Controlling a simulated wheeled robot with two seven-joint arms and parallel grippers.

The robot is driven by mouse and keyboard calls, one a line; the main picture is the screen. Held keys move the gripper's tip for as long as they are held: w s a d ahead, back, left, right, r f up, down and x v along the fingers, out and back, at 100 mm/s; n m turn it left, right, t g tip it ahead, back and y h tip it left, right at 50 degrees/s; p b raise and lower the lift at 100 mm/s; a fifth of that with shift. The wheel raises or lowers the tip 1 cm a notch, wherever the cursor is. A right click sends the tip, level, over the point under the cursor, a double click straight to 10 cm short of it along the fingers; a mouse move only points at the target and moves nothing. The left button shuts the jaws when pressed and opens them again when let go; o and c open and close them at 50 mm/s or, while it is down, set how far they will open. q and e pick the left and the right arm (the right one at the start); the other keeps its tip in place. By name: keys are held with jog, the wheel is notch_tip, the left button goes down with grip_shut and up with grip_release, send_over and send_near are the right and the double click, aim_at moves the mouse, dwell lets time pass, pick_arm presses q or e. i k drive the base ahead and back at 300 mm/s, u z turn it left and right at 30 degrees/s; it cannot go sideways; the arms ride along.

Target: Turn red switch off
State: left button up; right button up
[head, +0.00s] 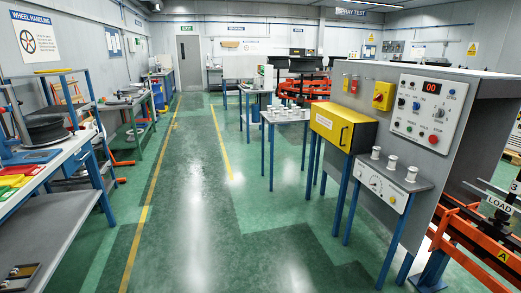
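A yellow box with a red switch (379,97) is mounted on the upper left part of the grey control cabinet (416,165), right of the aisle. The switch's exact position is too small to tell. A small red device (354,84) is fixed to the cabinet left of it. A white control panel (428,108) to its right has a red digital display (432,87) reading "00", several knobs, and a red round button (433,139). Neither of my grippers shows in the head view.
A yellow box with a handle (343,128) and a small table with white spools (395,185) stand before the cabinet. Orange rails (462,240) run at the lower right. A workbench (45,170) lines the left. The green floor (215,200) between is clear.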

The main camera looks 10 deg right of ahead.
aim_at(379, 97)
jog(key=z, duration=0.65)
jog(key=i, duration=1.5)
jog(key=z, duration=1.3)
jog(key=i, duration=0.65)
jog(key=z, duration=0.75)
jog(key=i, duration=0.75)
jog(key=u, duration=0.8)
jog(key=i, duration=0.85)
jog(key=u, duration=0.9)
